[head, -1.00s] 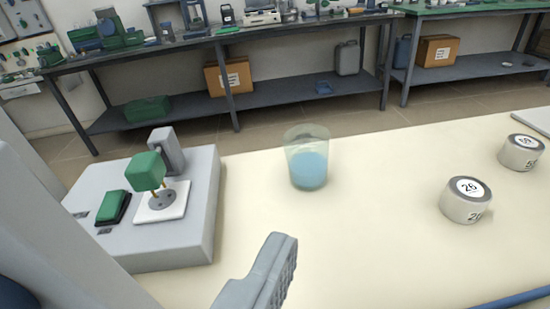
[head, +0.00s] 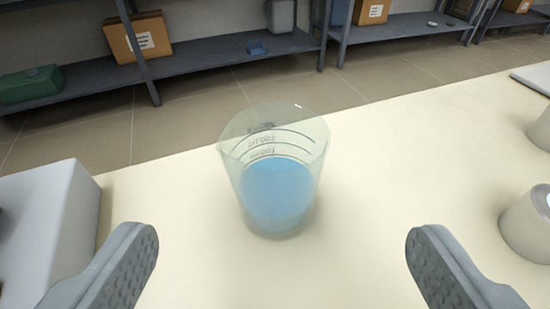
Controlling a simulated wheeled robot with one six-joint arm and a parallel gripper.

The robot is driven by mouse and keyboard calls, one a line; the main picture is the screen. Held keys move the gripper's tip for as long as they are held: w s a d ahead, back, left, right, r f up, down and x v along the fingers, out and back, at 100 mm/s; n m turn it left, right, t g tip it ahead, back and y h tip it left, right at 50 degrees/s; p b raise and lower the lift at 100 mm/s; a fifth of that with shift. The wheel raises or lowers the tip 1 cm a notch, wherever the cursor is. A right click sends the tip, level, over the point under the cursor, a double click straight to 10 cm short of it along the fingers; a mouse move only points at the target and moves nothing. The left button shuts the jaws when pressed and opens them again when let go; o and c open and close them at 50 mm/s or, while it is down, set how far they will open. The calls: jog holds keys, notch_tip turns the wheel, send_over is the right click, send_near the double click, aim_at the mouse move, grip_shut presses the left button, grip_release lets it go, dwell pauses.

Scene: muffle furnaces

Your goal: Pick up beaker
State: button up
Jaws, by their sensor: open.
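The beaker (head: 276,185) is clear with printed graduation marks and holds blue liquid. It stands upright on the cream table in the middle of the head view. My gripper (head: 282,260) is open, with one grey textured finger at the lower left and one at the lower right. The beaker stands ahead of the fingers, roughly centred between them in the picture. Neither finger touches it.
A pale grey block-like device (head: 45,230) stands on the table at left. A round grey-white container (head: 528,225) is at right, with another partly cut off behind it. The table's back edge runs behind the beaker. Shelves with boxes stand beyond the floor.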

aim_at(278, 128)
jog(key=shift+x, duration=5.75)
jog(key=shift+a, duration=0.1)
jog(key=shift+c, duration=0.2)
jog(key=c, duration=1.2)
jog(key=shift+r, duration=5)
jog(key=shift+c, duration=0.2)
